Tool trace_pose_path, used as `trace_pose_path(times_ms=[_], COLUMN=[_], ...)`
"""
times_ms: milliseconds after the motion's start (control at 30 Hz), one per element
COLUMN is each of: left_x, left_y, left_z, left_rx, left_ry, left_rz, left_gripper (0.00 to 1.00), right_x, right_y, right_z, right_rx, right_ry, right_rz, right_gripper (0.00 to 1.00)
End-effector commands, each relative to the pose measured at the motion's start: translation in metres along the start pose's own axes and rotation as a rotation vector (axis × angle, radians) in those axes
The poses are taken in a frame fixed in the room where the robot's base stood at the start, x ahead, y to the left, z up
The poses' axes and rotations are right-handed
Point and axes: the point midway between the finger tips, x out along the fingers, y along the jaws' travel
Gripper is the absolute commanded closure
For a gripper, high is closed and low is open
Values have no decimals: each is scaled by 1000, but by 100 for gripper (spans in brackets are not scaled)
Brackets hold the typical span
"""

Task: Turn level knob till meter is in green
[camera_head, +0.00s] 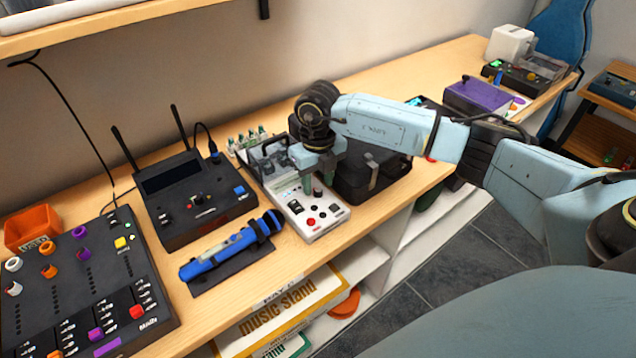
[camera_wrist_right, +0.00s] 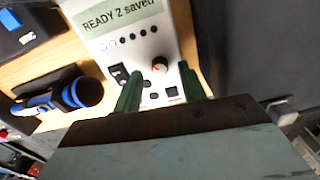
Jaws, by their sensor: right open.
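A white device (camera_head: 328,221) with a red button, a switch and a dark knob (camera_head: 318,192) stands on the bench. In the right wrist view the white device (camera_wrist_right: 112,70) has a green display (camera_wrist_right: 118,17) reading "READY 2 saved", a row of small dark dots and a knob (camera_wrist_right: 160,65) with a red mark. My right gripper (camera_head: 318,184) points down over this panel, open, with its green fingers on either side of the knob. In the right wrist view the gripper (camera_wrist_right: 159,69) shows a gap on both sides of the knob. I cannot make out a meter with a green zone. My left gripper is out of view.
A blue microphone (camera_head: 232,247) lies left of the device, with a black receiver with antennas (camera_head: 200,218) behind it. A black mixer (camera_head: 85,290) is at far left. A black case (camera_head: 368,178) stands close on the right. A purple box (camera_head: 478,95) is farther right.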

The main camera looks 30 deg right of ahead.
Motion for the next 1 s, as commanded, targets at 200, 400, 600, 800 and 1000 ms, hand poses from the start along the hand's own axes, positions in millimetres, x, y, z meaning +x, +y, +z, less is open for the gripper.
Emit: trace_pose_path(times_ms=[200,400,600,800,1000], left_x=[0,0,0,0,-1], left_y=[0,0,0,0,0], left_z=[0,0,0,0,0], left_rx=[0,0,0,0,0], left_ry=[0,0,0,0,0], left_rz=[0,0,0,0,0], left_gripper=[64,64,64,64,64], right_x=[14,15,15,15,14], right_y=[0,0,0,0,0], right_z=[0,0,0,0,0], right_rx=[-1,-1,-1,-1,12], right_ry=[-1,-1,-1,-1,-1], right_rz=[0,1,1,1,1], right_gripper=[59,59,77,100,100])
